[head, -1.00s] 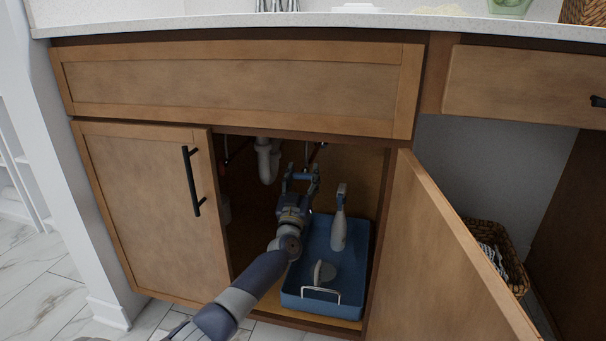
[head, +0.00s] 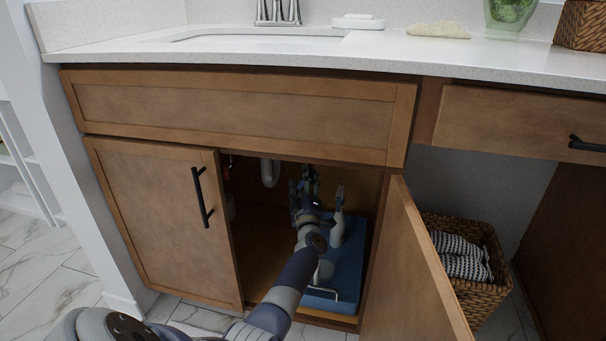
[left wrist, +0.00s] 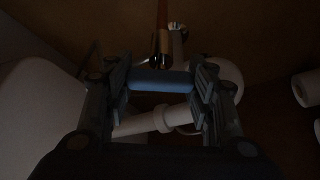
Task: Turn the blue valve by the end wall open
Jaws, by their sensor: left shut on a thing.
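The blue valve (left wrist: 160,82) shows in the left wrist view as a blue handle spanning the gap between my fingers, below a copper-coloured pipe. My left gripper (left wrist: 161,92) is shut on this handle, a finger at each end. In the head view my left gripper (head: 304,183) is deep inside the open cabinet, right of the white drain pipe. The valve cannot be made out there, behind the gripper and in shadow. My right gripper is in neither view.
A blue bin (head: 348,270) with a spray bottle (head: 338,218) stands on the cabinet floor beside my arm. The open cabinet door (head: 408,270) is to the right, the closed door (head: 160,220) to the left. A towel basket (head: 485,290) stands further right.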

